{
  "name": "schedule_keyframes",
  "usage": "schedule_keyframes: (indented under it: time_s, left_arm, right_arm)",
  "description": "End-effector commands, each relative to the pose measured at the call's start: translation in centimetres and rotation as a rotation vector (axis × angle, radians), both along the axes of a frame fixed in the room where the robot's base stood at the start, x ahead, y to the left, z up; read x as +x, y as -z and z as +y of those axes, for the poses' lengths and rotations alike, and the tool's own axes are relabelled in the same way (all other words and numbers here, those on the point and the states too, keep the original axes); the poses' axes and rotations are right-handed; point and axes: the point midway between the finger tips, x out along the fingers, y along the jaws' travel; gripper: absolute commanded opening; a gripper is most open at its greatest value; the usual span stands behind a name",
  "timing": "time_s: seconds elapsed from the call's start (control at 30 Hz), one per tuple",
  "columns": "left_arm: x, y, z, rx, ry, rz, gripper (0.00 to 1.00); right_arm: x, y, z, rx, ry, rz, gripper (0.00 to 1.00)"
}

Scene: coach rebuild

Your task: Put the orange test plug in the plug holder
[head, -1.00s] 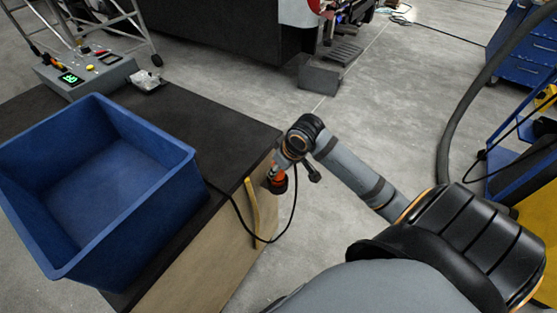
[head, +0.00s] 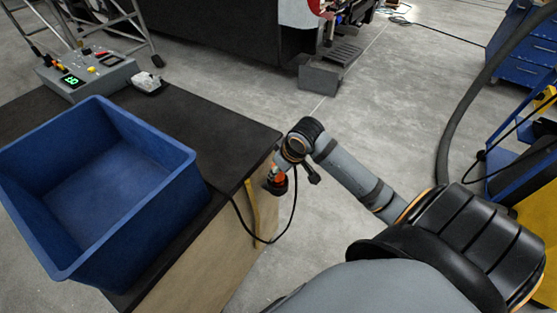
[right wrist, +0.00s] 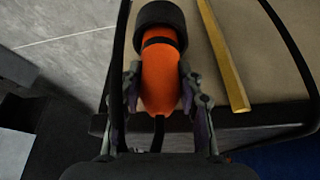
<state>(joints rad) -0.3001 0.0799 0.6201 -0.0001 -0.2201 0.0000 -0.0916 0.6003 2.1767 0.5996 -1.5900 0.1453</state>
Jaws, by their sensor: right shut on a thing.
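The orange test plug (right wrist: 160,85) has a black band and a wide black end, with a black cable at its other end. My right gripper (right wrist: 160,75) is shut on its orange body, one finger on each side. In the head view the plug (head: 277,182) is small, beside the bench's right side and below its top edge, partly hidden by my right gripper (head: 284,172). The black end is low there. I cannot make out a plug holder for certain. My left gripper is not in view.
A blue bin (head: 188,160) stands on the dark bench top (head: 235,135). A yellow strip (head: 253,208) is on the bench side, close to the plug; the cable (head: 240,217) loops past it. A grey control box (head: 110,78) is at the back left. Floor right of the bench is open.

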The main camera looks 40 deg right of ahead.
Motion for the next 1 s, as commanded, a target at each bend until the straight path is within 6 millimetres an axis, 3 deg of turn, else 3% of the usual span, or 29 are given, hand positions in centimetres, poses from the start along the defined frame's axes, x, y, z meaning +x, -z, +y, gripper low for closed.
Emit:
schedule_keyframes:
  time_s: [0.77,0.8,0.87,1.0]
  left_arm:
    - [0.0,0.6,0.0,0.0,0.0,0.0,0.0]
    - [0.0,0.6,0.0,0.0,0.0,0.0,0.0]
    - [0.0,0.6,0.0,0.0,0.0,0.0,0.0]
    - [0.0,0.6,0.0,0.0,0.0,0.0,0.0]
  right_arm:
    - [0.0,1.3,0.0,0.001,0.001,0.0,0.0]
    - [0.0,1.2,0.0,0.001,0.001,0.0,0.39]
    - [0.0,1.2,0.0,0.001,0.001,0.0,0.46]
    - [0.0,1.2,0.0,0.001,0.0,0.0,0.46]
